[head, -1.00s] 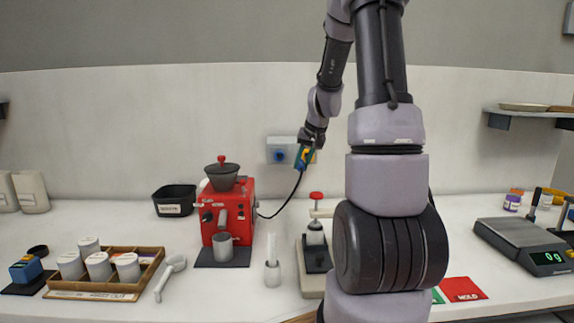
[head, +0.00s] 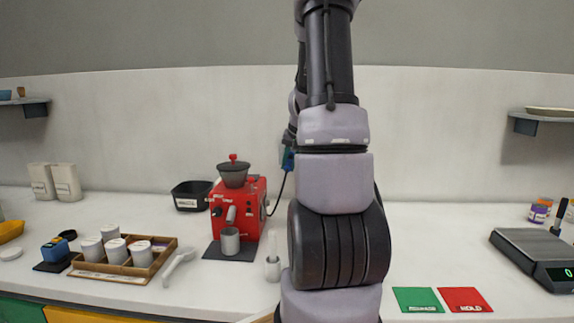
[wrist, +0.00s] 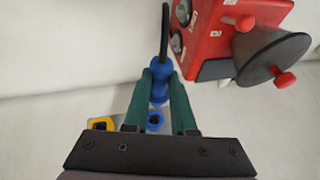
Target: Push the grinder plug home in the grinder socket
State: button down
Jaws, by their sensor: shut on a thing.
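The blue grinder plug (wrist: 159,94) is between the green fingers of my gripper (wrist: 160,100) in the wrist view, with its black cable running up. In the head view the plug (head: 288,160) hangs left of my arm, its cable leading to the red grinder (head: 240,210). In the wrist view a blue round socket (wrist: 155,120) with a dark opening shows just below the plug, close to it. The gap between them cannot be judged. My arm hides most of the socket panel in the head view.
A yellow socket (wrist: 100,124) is beside the blue one in the wrist view. The grinder (wrist: 225,35) stands close by at upper right there. A black bin (head: 192,196) and a tray of white jars (head: 125,257) are on the counter. A scale (head: 535,258) stands far right.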

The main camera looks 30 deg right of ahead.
jog(key=shift+w+d, duration=0.9)
jog(key=shift+w, duration=0.25)
jog(key=shift+w+d, duration=0.9)
jog(key=shift+w, duration=0.25)
jog(key=shift+w+d, duration=0.5)
jog(key=shift+w, duration=0.2)
jog(key=shift+w+d, duration=0.5)
jog(key=shift+w, duration=0.2)
jog(key=c, duration=0.7)
grip_release()
jog(key=shift+o, duration=0.2)
jog(key=v, duration=1.1)
jog(key=shift+w+f, duration=0.1)
